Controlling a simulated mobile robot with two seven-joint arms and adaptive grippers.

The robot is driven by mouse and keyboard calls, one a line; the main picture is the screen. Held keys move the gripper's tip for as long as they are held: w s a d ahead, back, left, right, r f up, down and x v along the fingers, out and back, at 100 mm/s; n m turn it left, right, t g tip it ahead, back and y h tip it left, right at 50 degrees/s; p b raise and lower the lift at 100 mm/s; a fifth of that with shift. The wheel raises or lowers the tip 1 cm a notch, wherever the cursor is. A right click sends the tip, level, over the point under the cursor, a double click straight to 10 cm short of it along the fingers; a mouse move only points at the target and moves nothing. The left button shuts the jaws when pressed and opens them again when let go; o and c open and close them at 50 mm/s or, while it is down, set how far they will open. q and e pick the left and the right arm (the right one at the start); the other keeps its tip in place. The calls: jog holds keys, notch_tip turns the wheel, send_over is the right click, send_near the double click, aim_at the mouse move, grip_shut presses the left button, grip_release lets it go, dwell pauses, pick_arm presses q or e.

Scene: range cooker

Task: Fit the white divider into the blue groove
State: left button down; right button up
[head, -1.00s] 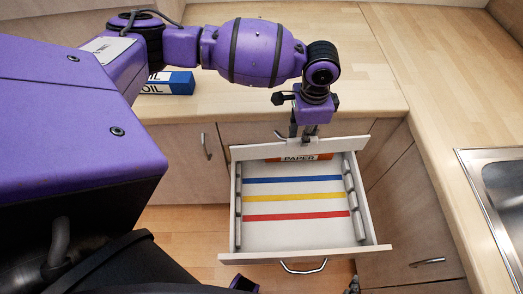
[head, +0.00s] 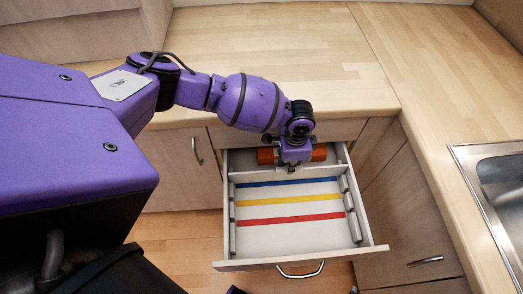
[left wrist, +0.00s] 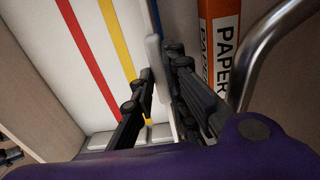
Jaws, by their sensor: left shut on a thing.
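The white divider (head: 253,176) spans the open drawer (head: 297,265) from side to side, low between its walls. My left gripper (head: 293,167) is shut on the divider near its middle, from above. In the left wrist view the divider (left wrist: 154,72) shows edge-on between the two fingers. The blue groove (head: 265,184) is a stripe across the drawer floor, right at the divider's front side in the head view. The divider hides part of the blue stripe (left wrist: 158,15) in the left wrist view. I cannot tell whether its lower edge is seated. My right gripper is not in view.
Yellow (head: 290,199) and red (head: 290,219) stripes cross the drawer floor nearer its front. Grey slotted rails (head: 352,215) line the sides. An orange box marked PAPER (left wrist: 219,50) lies behind the divider. The counter (head: 260,55) overhangs the drawer's back; a sink is at right.

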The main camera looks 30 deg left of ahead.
pick_arm(q)
notch_tip(320, 180, down, 2)
jog(key=shift+f, duration=0.1)
jog(key=shift+w, duration=0.1)
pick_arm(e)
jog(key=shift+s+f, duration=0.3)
pick_arm(q)
jog(key=shift+f, duration=0.15)
jog(key=c, duration=2)
grip_release()
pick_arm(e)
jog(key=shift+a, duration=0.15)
pick_arm(q)
jog(key=shift+r, duration=0.2)
